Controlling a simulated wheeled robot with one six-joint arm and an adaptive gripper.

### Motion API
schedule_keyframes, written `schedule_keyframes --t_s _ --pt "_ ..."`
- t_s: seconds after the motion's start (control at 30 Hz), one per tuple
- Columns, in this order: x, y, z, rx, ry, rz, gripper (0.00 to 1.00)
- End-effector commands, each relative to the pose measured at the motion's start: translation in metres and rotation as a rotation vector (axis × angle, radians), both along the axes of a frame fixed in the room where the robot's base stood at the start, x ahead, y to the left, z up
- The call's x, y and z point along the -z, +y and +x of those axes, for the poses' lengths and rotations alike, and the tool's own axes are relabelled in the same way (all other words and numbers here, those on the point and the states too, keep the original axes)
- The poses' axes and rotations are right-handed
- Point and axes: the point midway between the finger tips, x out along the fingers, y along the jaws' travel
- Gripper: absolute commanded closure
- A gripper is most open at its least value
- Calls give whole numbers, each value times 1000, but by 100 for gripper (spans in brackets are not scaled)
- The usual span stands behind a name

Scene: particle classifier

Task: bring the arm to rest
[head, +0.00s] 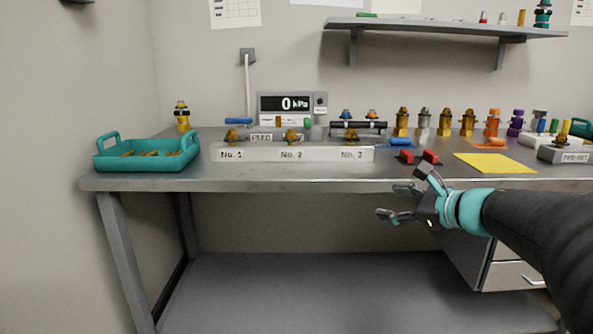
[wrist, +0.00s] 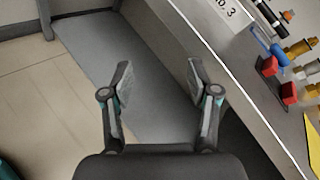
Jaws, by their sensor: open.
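My gripper (head: 399,202) is in front of the workbench's front edge, at about the height of the bench top in the head view. Its fingers point left and are spread apart with nothing between them. My dark arm comes in from the right with a teal band at the wrist. In the wrist view my gripper (wrist: 158,85) is open and empty, with the lower grey shelf and floor behind the fingers. The gripper touches nothing that I can see.
The workbench (head: 330,177) holds a teal tray (head: 147,163) at left, a numbered white block (head: 262,153), red blocks (head: 430,156), a yellow sheet (head: 495,163) and several brass fittings. A drawer unit (head: 512,275) stands under the right side. The space left of my gripper is clear.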

Motion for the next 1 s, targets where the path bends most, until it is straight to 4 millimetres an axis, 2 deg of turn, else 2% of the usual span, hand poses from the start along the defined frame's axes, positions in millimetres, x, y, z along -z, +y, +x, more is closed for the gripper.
schedule_keyframes --t_s 0.17,0.3,0.5,0.63,0.8,1.0 --pt "50 14 -41 -175 14 -362 40" --pt "87 26 -89 -397 9 -698 40" --pt "125 32 -161 -759 -29 -1145 40" --pt "138 28 -206 -1001 -67 -1416 40" --pt "141 22 -252 -1230 -122 -1700 40" --pt "128 37 -274 -1271 -218 -1818 40"
